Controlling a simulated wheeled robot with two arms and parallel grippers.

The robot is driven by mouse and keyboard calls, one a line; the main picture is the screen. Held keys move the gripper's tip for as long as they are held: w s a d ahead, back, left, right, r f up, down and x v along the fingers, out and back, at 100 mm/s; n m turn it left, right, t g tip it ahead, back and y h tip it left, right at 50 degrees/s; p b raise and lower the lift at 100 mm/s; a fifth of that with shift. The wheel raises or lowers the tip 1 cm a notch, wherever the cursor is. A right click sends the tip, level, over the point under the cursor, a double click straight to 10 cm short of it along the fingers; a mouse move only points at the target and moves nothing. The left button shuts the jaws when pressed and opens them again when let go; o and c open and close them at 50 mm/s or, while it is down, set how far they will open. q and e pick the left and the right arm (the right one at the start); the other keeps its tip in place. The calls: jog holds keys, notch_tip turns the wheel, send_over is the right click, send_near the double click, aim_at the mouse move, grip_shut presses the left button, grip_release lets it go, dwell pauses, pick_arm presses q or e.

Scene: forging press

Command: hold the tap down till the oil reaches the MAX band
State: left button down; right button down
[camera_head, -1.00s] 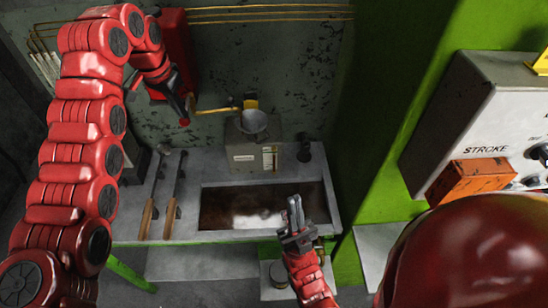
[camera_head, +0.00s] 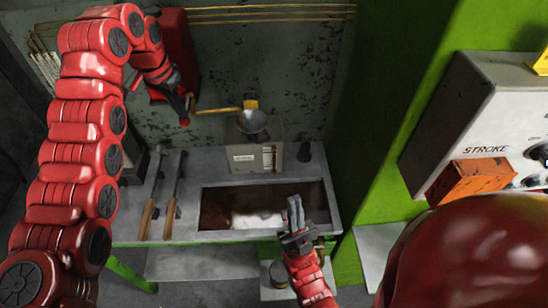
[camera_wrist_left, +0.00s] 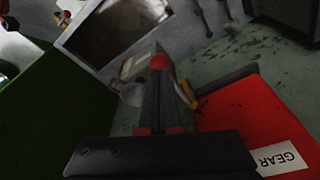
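A yellow tap pipe (camera_head: 218,111) runs from beside the red tank to above a grey funnel (camera_head: 254,122). The funnel sits on a grey box (camera_head: 243,157) with a narrow sight gauge (camera_head: 269,158) on its front. The oil level and the MAX band are too small to read. My left gripper (camera_head: 186,112) is at the tap's left end; its fingers (camera_wrist_left: 160,75) look shut in the left wrist view, with the yellow tap (camera_wrist_left: 186,92) close beside them. Contact with the tap is unclear. My right gripper (camera_head: 295,207) looks shut and empty in front of the basin.
The red tank (camera_head: 178,60) stands on the left; its GEAR label (camera_wrist_left: 280,160) shows in the left wrist view. A dark basin (camera_head: 225,210) is in the bench, with two wooden-handled tools (camera_head: 147,220) at left. A green column (camera_head: 385,130) and STROKE panel (camera_head: 480,120) stand right.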

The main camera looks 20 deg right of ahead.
pick_arm(q)
notch_tip(320, 180, up, 7)
jog(key=p, duration=0.3)
jog(key=shift+p, duration=0.3)
jog(key=shift+f, duration=0.1)
dwell(0.8)
